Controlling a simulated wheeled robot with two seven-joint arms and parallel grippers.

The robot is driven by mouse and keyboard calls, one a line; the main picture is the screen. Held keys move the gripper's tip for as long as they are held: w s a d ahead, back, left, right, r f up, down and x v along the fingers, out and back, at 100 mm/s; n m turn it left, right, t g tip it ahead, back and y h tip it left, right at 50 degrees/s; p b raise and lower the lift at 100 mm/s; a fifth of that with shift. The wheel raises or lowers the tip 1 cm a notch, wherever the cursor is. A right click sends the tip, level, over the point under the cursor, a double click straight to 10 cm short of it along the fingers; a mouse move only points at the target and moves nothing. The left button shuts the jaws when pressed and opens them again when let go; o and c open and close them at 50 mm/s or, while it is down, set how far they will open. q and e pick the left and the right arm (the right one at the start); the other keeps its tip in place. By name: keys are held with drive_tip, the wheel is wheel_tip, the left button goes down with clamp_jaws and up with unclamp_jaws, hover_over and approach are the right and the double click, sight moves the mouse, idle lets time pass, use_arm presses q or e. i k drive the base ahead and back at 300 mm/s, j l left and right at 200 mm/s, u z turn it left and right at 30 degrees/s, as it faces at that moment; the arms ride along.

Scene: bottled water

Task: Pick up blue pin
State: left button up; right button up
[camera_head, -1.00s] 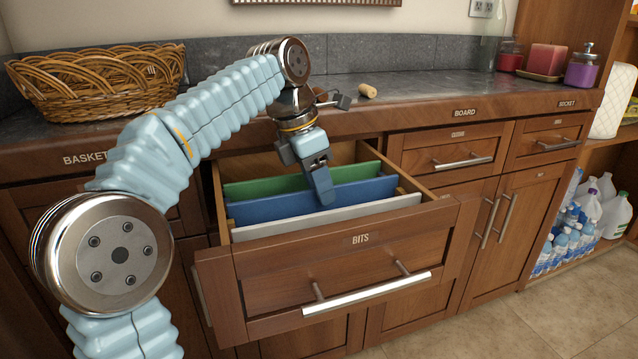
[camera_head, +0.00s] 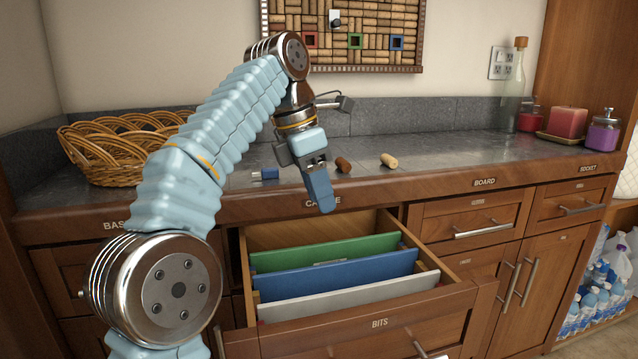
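A small blue pin (camera_head: 265,174) with a pale end lies on the grey countertop, near its front edge. It is just left of my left gripper in the picture. My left gripper (camera_head: 319,190) points down in front of the counter's front edge, above the open drawer, and looks apart from the pin. Its fingers overlap from this angle, so I cannot tell how far apart they are. I see nothing held in it. My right gripper is not in view.
The open drawer (camera_head: 380,322) holds green, blue and white upright panels. Two corks (camera_head: 389,160) lie right of the gripper. A wicker basket (camera_head: 115,150) stands at left. A corkboard (camera_head: 345,35) with coloured squares hangs on the wall. The countertop toward the right is mostly clear.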

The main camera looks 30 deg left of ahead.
sight(273, 173)
drive_tip(key=k, duration=1.5)
